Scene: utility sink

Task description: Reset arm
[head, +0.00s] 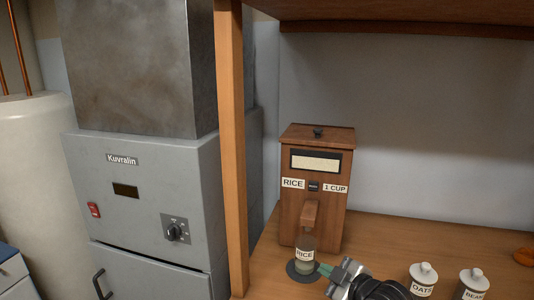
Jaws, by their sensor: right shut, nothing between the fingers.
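My right gripper (323,268) comes in at the bottom, with its greenish fingertips shut and empty. Its tips are close to the right side of a jar labelled RICE (305,252); I cannot tell whether they touch it. The jar stands upright on a dark round base (293,274), below the spout of a wooden rice dispenser (300,212). The dispenser is marked RICE and 1 CUP. My left gripper is not in view.
A white OATS canister (423,277) and a second white canister (473,284) stand on the wooden counter (390,232) at right. A wooden post (233,150) rises left of the counter. A grey Kuvralin unit (140,190) stands beyond it. A shelf (400,12) hangs above.

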